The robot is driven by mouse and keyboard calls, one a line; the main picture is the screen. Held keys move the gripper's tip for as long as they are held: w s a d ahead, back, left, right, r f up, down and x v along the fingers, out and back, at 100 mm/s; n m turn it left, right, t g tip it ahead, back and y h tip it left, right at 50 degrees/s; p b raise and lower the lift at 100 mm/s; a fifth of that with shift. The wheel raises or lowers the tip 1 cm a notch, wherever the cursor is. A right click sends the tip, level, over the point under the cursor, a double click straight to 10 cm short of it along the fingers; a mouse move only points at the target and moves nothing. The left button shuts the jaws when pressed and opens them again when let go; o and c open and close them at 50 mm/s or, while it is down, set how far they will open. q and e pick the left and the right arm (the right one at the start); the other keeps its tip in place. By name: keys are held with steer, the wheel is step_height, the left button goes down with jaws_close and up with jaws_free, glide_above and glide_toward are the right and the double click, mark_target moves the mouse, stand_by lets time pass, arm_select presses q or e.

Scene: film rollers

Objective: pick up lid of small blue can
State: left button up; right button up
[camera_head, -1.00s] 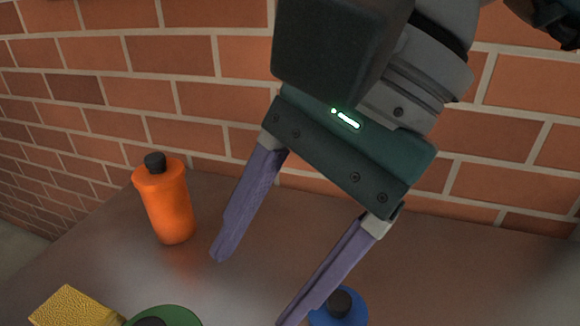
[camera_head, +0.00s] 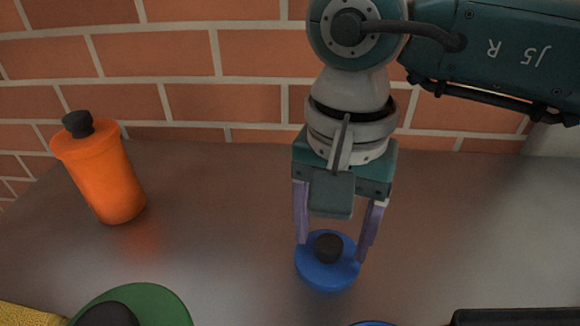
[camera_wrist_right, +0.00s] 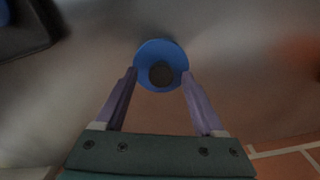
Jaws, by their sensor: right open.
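A blue lid (camera_head: 325,272) with a round dark knob (camera_head: 328,247) lies on the table below my right gripper (camera_head: 332,250). The gripper is open, and its two purple fingers point down on either side of the lid. In the right wrist view the blue lid (camera_wrist_right: 148,54) and its knob (camera_wrist_right: 161,74) show between the tips of my right gripper (camera_wrist_right: 160,72). I cannot tell whether the fingers touch it. A second blue thing (camera_head: 373,323) is cut off at the bottom edge; I cannot tell whether it is the can. My left gripper is not in view.
An orange bottle (camera_head: 105,175) with a dark cap stands at the left. A green round thing (camera_head: 158,303) with a dark top and a yellow block (camera_head: 28,315) are at the bottom left. A dark object (camera_head: 515,318) is at the bottom right. A brick wall (camera_head: 180,60) stands behind.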

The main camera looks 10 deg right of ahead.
steer(key=shift+f, duration=0.3)
jaws_close()
stand_by(0.4)
